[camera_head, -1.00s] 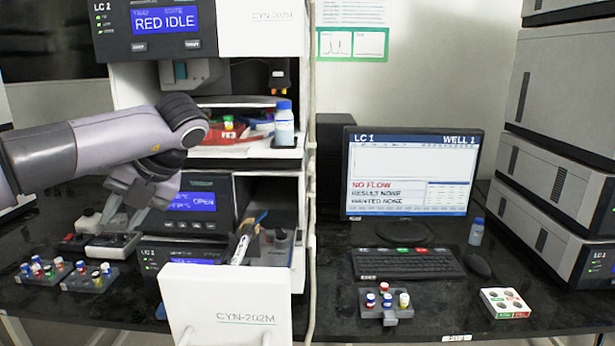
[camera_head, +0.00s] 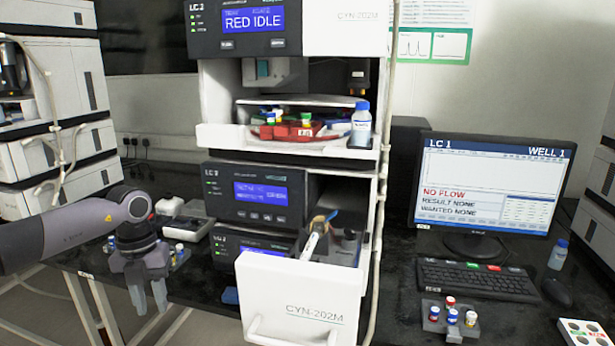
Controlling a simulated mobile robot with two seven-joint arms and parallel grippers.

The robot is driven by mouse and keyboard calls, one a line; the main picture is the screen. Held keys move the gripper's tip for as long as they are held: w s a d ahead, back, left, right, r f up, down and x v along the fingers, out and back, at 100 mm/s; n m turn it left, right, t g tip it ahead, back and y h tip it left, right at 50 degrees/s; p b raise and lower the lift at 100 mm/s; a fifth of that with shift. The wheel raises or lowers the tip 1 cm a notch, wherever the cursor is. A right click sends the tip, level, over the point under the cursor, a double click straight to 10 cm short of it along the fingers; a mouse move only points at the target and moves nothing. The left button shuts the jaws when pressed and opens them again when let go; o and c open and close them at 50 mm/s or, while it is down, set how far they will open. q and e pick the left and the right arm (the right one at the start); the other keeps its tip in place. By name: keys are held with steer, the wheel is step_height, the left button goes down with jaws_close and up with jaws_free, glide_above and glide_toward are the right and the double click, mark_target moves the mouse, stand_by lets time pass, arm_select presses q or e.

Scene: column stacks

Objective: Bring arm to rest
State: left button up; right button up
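My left gripper (camera_head: 149,296) points down at the left, in front of the bench's front edge. Its two fingers are a little apart and nothing shows between them. My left arm (camera_head: 70,236) comes in from the left edge, and the gripper partly covers a vial rack (camera_head: 178,256) behind it. My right gripper is not in view.
The LC 2 stack (camera_head: 255,195) stands in the middle, with its white CYN-202M drawer (camera_head: 300,300) pulled out towards me. A bottle (camera_head: 361,125) stands on its upper shelf. A monitor (camera_head: 490,185), a keyboard (camera_head: 478,280) and another vial rack (camera_head: 450,320) are at the right.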

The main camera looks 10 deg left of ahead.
arm_select(q)
steer(key=s+d+f+n+t+h, duration=0.15)
steer(key=d+f+h, duration=0.35)
steer(key=d, duration=0.5)
steer(key=s+d+f+t+h, duration=0.35)
steer(key=d+h, duration=0.25)
steer(key=d, duration=0.4)
steer(key=s+a+f+n+t+y, duration=0.5)
steer(key=s+a+f+n+y, duration=0.65)
steer(key=a+n, duration=0.55)
steer(key=s+d+f+n+h, duration=0.1)
steer(key=d+n, duration=0.4)
steer(key=d, duration=0.3)
steer(key=s+d+f+n+t+h+p, duration=0.1)
steer(key=s+d+n, duration=0.1)
steer(key=d+n, duration=0.3)
steer(key=shift+s+d+p, duration=0.25)
steer(key=shift+d+p, duration=0.05)
steer(key=shift+d, duration=1.8)
